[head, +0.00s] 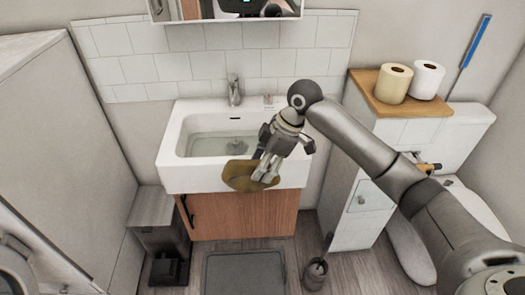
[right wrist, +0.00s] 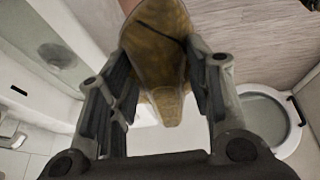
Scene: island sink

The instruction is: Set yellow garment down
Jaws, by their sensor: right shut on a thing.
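The yellow garment (head: 240,177) is a crumpled mustard-brown cloth at the front edge of the white sink (head: 175,178). My right gripper (head: 265,172) is shut on it and holds it from above and the right. In the right wrist view the garment (right wrist: 155,48) shows between the two dark fingers of the gripper (right wrist: 160,75). I cannot tell whether the garment touches the sink's rim. My left gripper is not in view.
A faucet (head: 235,91) stands behind the basin, above a wooden cabinet (head: 245,215). Two paper rolls (head: 395,82) stand on the shelf at right, near the toilet (head: 410,240). A grey mat (head: 245,272) lies on the floor. A bin (head: 158,222) stands at left.

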